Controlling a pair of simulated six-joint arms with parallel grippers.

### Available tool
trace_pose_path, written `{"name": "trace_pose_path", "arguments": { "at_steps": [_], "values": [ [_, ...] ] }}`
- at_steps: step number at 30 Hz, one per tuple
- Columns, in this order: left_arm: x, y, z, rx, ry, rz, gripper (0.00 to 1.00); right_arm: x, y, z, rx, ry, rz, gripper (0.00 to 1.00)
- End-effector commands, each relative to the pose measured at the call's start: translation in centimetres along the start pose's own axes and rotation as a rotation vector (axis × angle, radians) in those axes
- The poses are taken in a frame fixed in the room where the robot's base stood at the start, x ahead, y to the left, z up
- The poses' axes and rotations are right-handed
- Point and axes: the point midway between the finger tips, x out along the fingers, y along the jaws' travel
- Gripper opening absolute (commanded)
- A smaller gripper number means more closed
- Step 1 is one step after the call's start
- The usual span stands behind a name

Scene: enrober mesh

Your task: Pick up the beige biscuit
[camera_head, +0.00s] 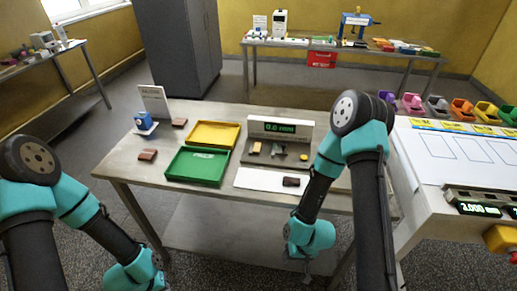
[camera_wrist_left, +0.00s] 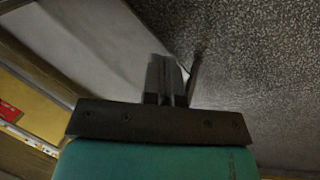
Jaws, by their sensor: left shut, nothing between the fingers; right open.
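The beige biscuit (camera_head: 257,147) appears to be the small tan piece on the dark plate (camera_head: 250,160) under the green display, at the back of the table. Other small pieces lie beside it, and their shapes are too small to tell. My right gripper (camera_head: 307,268) hangs low in front of the table's front edge, well apart from the biscuit. It is open and empty. My left gripper shows in the left wrist view (camera_wrist_left: 168,78), shut with nothing between its fingers, over the dark speckled floor. In the head view its fingers are not clearly visible.
A yellow tray (camera_head: 237,133) and a green tray (camera_head: 170,172) stand left of the plate. A white sheet (camera_head: 255,179) with a brown piece (camera_head: 291,181) lies in front. More brown pieces (camera_head: 147,155) lie at left. A white bench (camera_head: 440,165) stands at right.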

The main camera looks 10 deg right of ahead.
Motion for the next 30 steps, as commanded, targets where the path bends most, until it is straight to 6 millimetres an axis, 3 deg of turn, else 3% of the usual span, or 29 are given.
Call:
{"name": "trace_pose_path", "arguments": {
  "at_steps": [9, 30],
  "values": [
    [0.00, 0.00, 0.00, 0.000, 0.000, 0.000, 0.02, 0.00, 0.00, 0.00, 0.000, 0.000, 0.000, 0.51],
    [0.00, 0.00, 0.00, 0.000, 0.000, 0.000, 0.69, 0.00, 0.00, 0.00, 0.000, 0.000, 0.000, 0.51]
  ]
}}
